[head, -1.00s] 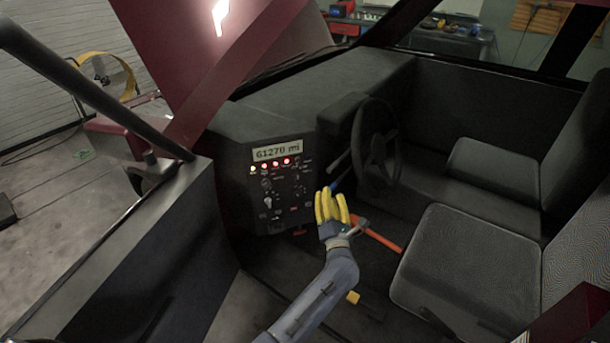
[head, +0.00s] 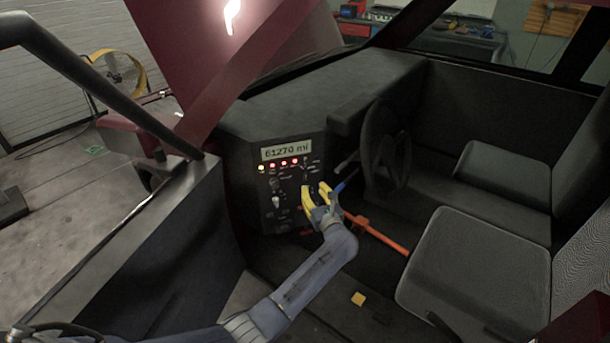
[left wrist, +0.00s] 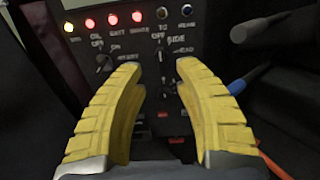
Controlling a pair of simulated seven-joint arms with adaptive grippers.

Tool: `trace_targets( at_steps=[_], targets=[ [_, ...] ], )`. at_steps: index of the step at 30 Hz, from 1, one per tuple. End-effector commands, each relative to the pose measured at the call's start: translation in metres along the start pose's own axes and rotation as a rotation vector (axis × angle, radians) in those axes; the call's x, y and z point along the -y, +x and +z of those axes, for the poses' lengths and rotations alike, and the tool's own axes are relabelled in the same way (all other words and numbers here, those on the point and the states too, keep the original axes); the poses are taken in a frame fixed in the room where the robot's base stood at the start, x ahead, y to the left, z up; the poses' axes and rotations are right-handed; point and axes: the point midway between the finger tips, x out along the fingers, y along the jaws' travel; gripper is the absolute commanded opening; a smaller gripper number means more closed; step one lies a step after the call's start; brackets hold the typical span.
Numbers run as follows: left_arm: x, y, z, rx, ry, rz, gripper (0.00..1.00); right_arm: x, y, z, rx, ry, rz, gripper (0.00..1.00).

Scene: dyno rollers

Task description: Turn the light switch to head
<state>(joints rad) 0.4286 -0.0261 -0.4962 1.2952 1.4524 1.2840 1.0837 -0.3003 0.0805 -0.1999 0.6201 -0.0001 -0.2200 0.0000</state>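The dark control panel (head: 264,200) is on the dashboard in the head view, under a display reading 61270 mi. In the left wrist view the light switch (left wrist: 163,82) is a small dark knob with OFF, SIDE and HEAD marked around it. Its exact pointing direction is hard to tell. My left gripper (head: 315,188) has yellow fingers and is at the panel's right part. In the left wrist view its fingers (left wrist: 159,66) are apart, one on each side of the light switch, with visible gaps. My right gripper is not in view.
Another knob (left wrist: 104,61) and a row of lit indicator lamps (left wrist: 112,19) are near the left finger. A blue-tipped lever (left wrist: 238,86) is close to the right finger. The steering wheel (head: 385,150) and an orange-red lever (head: 382,236) lie right of the gripper.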

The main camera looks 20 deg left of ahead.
Motion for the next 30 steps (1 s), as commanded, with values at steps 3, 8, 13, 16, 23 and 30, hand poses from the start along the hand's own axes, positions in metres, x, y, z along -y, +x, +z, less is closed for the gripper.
trace_targets(
  at_steps=[3, 8, 13, 16, 23, 30],
  targets=[
    [0.0, 0.024, 0.001, 0.002, 0.002, 0.002, 0.33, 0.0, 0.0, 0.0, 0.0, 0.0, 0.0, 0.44],
    [0.0, 0.051, 0.001, 0.002, 0.004, 0.0, 0.33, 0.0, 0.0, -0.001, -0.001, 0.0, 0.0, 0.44],
    [-0.001, 0.074, 0.001, 0.001, 0.003, 0.002, 0.33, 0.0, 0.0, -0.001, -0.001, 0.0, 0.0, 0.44],
    [0.0, 0.084, 0.0, 0.0, 0.003, 0.0, 0.33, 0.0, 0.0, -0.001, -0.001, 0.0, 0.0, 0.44],
    [0.0, 0.096, 0.0, 0.0, 0.002, 0.0, 0.33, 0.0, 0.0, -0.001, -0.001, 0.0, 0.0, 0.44],
    [0.0, 0.098, 0.0, 0.0, 0.001, 0.0, 0.33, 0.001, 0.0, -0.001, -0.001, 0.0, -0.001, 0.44]
  ],
)
